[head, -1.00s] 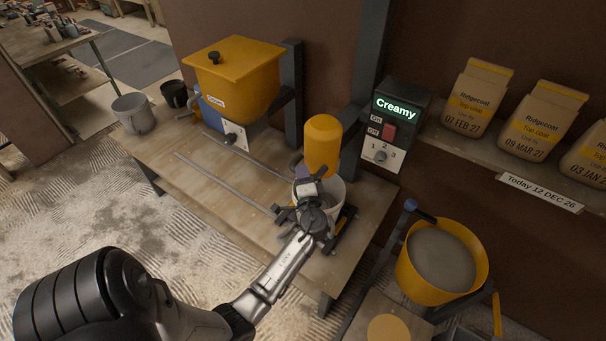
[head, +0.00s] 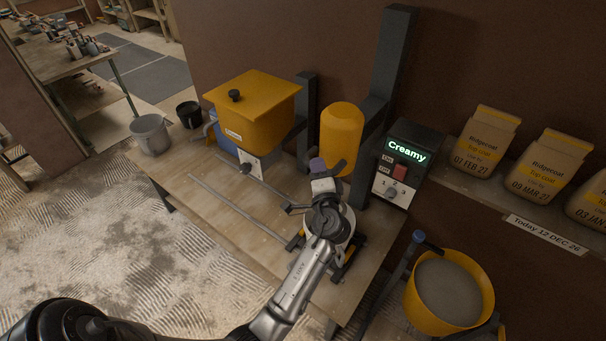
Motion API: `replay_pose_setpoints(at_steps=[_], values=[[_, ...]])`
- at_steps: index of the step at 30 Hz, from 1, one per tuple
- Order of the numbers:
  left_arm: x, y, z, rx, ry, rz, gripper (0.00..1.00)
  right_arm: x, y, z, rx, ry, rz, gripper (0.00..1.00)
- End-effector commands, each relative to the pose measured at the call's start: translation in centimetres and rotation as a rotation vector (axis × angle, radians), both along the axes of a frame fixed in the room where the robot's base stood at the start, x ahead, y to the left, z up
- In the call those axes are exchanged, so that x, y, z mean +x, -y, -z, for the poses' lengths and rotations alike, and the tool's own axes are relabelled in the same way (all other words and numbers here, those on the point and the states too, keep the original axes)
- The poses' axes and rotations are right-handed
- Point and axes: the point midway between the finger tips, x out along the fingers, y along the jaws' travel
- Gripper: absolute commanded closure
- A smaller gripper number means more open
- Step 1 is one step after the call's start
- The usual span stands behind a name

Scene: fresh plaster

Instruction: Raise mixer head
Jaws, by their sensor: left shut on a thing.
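The mixer head (head: 342,138) is a yellow rounded cylinder carried on a dark upright column (head: 393,50) at the back of the bench. It hangs above a pale bucket (head: 346,232), mostly hidden behind my left arm. My left gripper (head: 321,180) is in front of the mixer head's lower part, shut at a small purple grip (head: 317,165) beside the head. The fingers' exact contact is hard to see. The control box (head: 408,165) shows "Creamy" on its screen, with a red switch and a dial below. My right gripper is not in view.
A yellow hopper (head: 255,110) stands left of the mixer, with two thin rods lying on the bench (head: 210,205) in front. A yellow tub of grey plaster (head: 448,290) is at lower right. Bags of top coat (head: 485,145) line a shelf at right.

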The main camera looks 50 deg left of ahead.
Motion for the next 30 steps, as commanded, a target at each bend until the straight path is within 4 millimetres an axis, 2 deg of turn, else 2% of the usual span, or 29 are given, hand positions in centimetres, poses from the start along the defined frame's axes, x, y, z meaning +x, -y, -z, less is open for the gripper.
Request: replay_pose_setpoints(at_steps=[3,16,17,18,24,30], values=[[0.6,0.8,-1.0,0.001,0.000,0.013,1.00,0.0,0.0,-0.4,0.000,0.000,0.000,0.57],[0.8,1.2,-1.7,0.004,0.007,0.020,1.00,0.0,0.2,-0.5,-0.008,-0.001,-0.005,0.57],[0.8,1.2,-1.7,0.004,0.007,0.020,0.75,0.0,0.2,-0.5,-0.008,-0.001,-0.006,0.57],[0.8,1.2,-1.7,0.004,0.007,0.020,0.71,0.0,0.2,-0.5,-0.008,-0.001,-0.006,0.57],[0.8,1.2,-1.5,0.002,0.004,0.021,0.52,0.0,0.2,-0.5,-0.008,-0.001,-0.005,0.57],[0.8,1.1,-1.3,0.001,0.000,0.020,0.52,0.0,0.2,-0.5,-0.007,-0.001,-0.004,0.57]])
